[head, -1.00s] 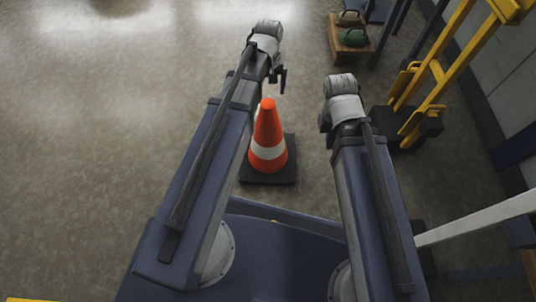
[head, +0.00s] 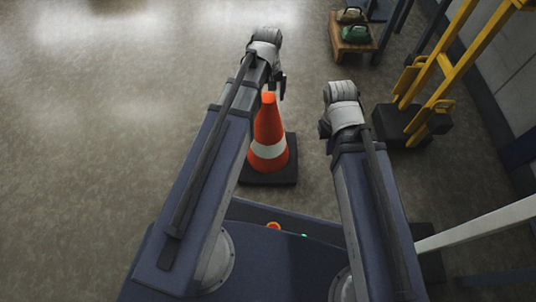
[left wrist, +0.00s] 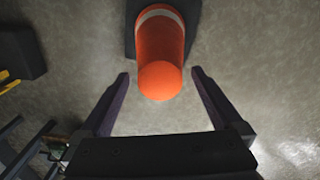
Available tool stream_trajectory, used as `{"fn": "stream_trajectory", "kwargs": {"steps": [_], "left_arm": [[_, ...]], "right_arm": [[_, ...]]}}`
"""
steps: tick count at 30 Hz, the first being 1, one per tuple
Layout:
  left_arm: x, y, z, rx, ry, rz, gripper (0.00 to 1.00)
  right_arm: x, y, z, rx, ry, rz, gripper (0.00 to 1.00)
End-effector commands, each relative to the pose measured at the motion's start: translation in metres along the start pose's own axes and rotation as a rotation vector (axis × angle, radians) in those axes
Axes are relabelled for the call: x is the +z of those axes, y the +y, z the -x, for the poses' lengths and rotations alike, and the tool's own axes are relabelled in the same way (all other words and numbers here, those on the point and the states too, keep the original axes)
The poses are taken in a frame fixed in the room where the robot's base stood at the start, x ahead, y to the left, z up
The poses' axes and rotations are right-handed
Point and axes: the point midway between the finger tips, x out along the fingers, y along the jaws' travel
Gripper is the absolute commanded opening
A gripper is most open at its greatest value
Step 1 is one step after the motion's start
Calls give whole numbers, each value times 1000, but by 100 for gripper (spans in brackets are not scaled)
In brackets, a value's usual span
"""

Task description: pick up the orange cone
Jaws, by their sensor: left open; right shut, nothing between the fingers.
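The orange cone (head: 268,125) has a white band and a dark square base (head: 285,172). It stands upright on the floor, just beyond my front edge and between my two arms in the head view. My left gripper (head: 281,88) is open, close to the cone's top. In the left wrist view the cone's rounded orange tip (left wrist: 160,80) lies between the two spread fingers of the left gripper (left wrist: 160,73), with a gap on each side. My right gripper (head: 325,131) is shut and empty, to the right of the cone and apart from it; its fingers are mostly hidden.
A yellow hand truck (head: 440,75) stands at the right near the wall. A small wooden stand (head: 352,47) with bags on it, one green (head: 355,34), is at the back right. The floor (head: 90,150) to the left is clear.

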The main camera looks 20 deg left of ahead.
Motion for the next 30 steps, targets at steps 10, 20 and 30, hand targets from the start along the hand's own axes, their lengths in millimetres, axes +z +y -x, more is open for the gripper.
{"fn": "stream_trajectory", "kwargs": {"steps": [10, 20, 30], "left_arm": [[0, 0, -12, 0, 0, 0, 100], [0, 0, -12, 0, 0, 0, 65], [0, 0, -12, 0, 0, 0, 27]], "right_arm": [[-1, -1, -12, 0, 0, -4, 0], [-1, -1, -12, 0, 0, -4, 0], [-1, -1, -12, 0, 0, -3, 0]]}}
